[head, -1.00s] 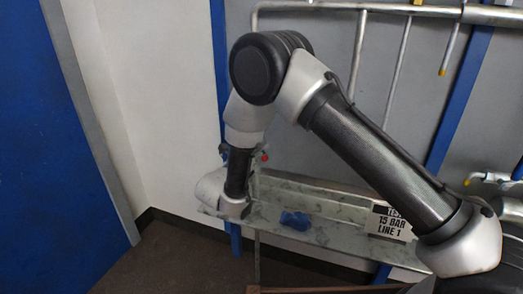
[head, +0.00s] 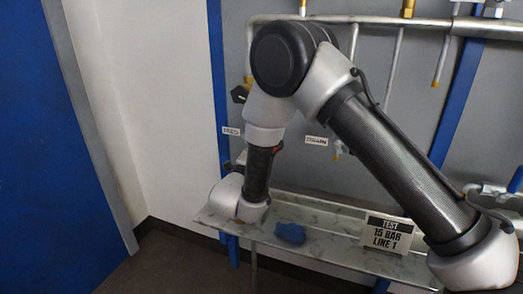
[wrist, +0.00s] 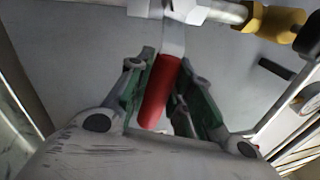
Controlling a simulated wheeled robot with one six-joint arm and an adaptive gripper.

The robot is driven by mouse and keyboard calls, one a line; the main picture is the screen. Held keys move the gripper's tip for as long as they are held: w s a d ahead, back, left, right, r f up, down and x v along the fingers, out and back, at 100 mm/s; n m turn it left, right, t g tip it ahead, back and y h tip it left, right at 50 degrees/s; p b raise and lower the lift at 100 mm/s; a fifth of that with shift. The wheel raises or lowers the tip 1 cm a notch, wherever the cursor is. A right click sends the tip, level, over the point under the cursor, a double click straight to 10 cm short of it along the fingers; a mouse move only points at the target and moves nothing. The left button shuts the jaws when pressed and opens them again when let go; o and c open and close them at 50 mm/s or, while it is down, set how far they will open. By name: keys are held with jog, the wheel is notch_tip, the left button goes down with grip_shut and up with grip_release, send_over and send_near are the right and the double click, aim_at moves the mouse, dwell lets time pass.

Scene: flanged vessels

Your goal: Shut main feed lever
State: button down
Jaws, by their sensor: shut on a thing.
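In the wrist view a lever with a red sleeve (wrist: 158,92) lies between the two green-padded fingers of my gripper (wrist: 167,68). The gripper is shut on the red sleeve. The lever's flat metal stem (wrist: 174,40) runs up to a fitting on a metal pipe (wrist: 222,10). In the head view a white FEED label (head: 230,131) is on the panel left of my forearm. My arm hides the gripper and most of the lever there.
A brass fitting (wrist: 272,22) and a dark knob sit right of the lever. A metal shelf (head: 335,213) below holds a blue cloth-like lump (head: 291,233) and a TEST 15 BAR LINE 1 sign (head: 389,233). A DRAIN label (head: 316,141) is to the right.

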jog(key=shift+r+n+y, duration=0.3)
jog(key=shift+r+n, duration=0.25)
jog(key=shift+n, duration=0.55)
jog(key=c, duration=1.3)
grip_release()
jog(key=shift+o, duration=0.2)
jog(key=v, duration=1.2)
jog(key=shift+f, duration=0.1)
